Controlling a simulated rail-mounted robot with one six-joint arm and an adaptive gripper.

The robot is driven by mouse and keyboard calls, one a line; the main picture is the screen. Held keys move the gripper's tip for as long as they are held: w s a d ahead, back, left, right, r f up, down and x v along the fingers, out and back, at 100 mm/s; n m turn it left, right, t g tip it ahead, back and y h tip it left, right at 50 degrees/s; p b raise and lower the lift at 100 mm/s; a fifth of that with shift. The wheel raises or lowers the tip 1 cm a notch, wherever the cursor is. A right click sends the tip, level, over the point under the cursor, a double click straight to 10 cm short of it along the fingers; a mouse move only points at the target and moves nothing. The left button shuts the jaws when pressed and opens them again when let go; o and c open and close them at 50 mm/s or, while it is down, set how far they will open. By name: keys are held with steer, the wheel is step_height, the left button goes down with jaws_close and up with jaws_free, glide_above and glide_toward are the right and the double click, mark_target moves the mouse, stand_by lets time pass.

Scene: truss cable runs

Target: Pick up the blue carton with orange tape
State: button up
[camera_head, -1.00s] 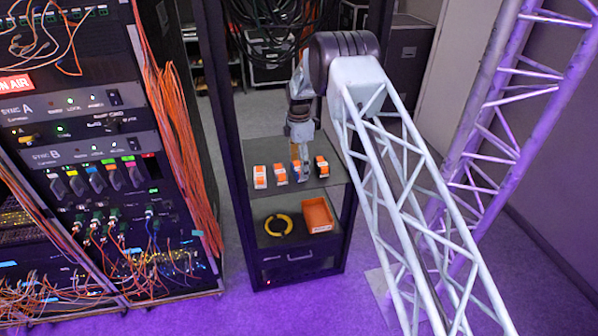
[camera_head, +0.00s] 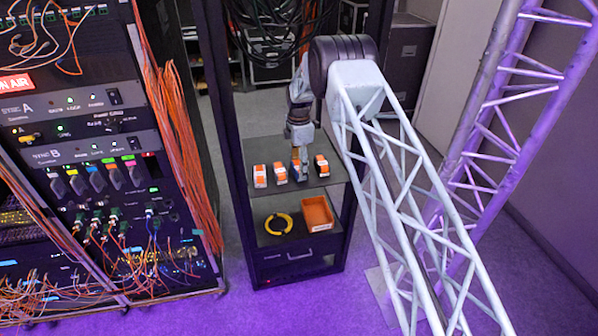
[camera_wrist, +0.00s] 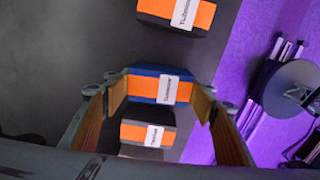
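The blue carton (camera_wrist: 160,88) has an orange tape band and a white label. In the wrist view it lies between the two tan-padded fingers of my gripper (camera_wrist: 160,100), one at each end of it. The fingers are apart. Any contact with the carton is not clear. In the head view my gripper (camera_head: 300,160) points down over the shelf, in the row of cartons, and mostly hides the blue carton.
Dark cartons with orange tape stand on the shelf (camera_head: 345,178): two left (camera_head: 260,176) (camera_head: 280,173), one right (camera_head: 322,165). Below are an orange tray (camera_head: 318,213) and a yellow cable coil (camera_head: 278,224). Rack posts (camera_head: 222,120) and a cable rack (camera_head: 100,180) flank the left.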

steer(key=c, duration=0.4)
steer(key=shift+r, duration=0.2)
steer(key=shift+r+b, duration=0.4)
steer(key=shift+r, duration=1.15)
steer(key=shift+s+d+r+b, duration=0.25)
steer(key=shift+s+d+b, duration=0.15)
steer(key=shift+s, duration=2.25)
steer(key=shift+s+d+r+b, duration=0.3)
steer(key=shift+s+d, duration=0.2)
steer(key=shift+s, duration=2.1)
steer(key=shift+s+d+r+b, duration=0.2)
steer(key=shift+s+d+b, duration=0.25)
steer(key=shift+s, duration=2.2)
steer(key=shift+d, duration=0.1)
